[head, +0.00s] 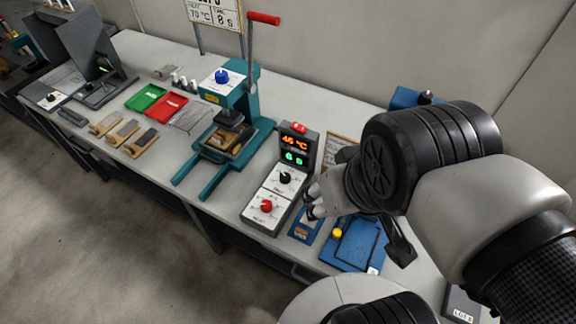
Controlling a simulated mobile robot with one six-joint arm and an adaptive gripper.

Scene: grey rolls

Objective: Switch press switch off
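The press control box (277,197) stands on the bench right of the teal heat press (226,137). A red switch (300,127) sits at its top, above a lit orange display that seems to read 45 °C and lit green digits. Lower on the box are a black knob (285,178) and a red knob (266,207). Which way the red switch is set is too small to tell. My gripper (311,205) is just right of the box, near the black knob and well below the red switch. Its fingers are small and partly hidden by my wrist; nothing shows in them.
A blue fixture (355,243) with a yellow knob lies below my arm. Green (146,98) and red (166,106) trays and wooden blocks (123,132) lie to the left.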

